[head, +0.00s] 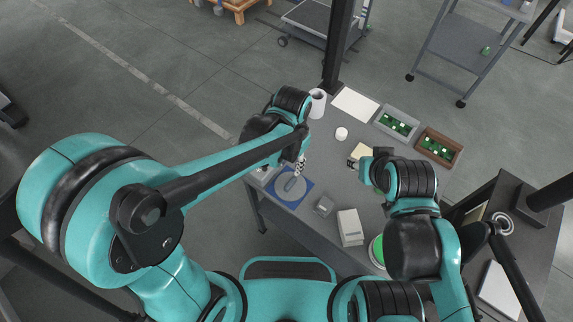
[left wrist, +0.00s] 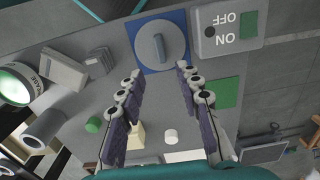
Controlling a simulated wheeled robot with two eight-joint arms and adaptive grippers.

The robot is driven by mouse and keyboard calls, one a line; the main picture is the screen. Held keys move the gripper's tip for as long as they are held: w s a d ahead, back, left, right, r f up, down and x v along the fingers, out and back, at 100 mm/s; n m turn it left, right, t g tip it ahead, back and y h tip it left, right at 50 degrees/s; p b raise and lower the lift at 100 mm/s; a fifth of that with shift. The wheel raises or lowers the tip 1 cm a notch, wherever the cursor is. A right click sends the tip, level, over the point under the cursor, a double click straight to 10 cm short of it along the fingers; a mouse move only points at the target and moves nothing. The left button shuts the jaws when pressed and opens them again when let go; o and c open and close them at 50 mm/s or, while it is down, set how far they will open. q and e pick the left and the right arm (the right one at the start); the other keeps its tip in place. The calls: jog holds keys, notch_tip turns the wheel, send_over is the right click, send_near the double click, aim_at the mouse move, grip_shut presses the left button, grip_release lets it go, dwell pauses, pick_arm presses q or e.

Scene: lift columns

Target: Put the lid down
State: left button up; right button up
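The lid (head: 291,187), a grey disc with a raised bar handle, lies flat on a blue square mat (head: 305,187) at the near left of the table. In the left wrist view the lid (left wrist: 160,46) and the blue mat (left wrist: 142,66) are ahead of the fingertips. My left gripper (head: 297,172) is over the far edge of the mat; in the left wrist view its fingers (left wrist: 160,72) are spread apart with nothing between them. My right arm is bent over the right part of the table.
A small grey box (head: 324,206) and a white box (head: 350,228) stand right of the mat. A grey tray (head: 412,116) and a brown tray (head: 455,160) are at the far right. An ON/OFF switch box (left wrist: 222,40) sits close beside the mat.

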pick_arm(q)
jog(key=s+a+r+n+t, duration=0.2)
jog(key=a+r, duration=0.3)
jog(key=a, duration=0.4)
jog(key=s+a+r+n+t, duration=0.3)
jog(key=a+r+n+t, duration=0.2)
jog(key=a, duration=0.3)
jog(key=shift+a+r, duration=0.15)
jog(key=shift+a, duration=0.25)
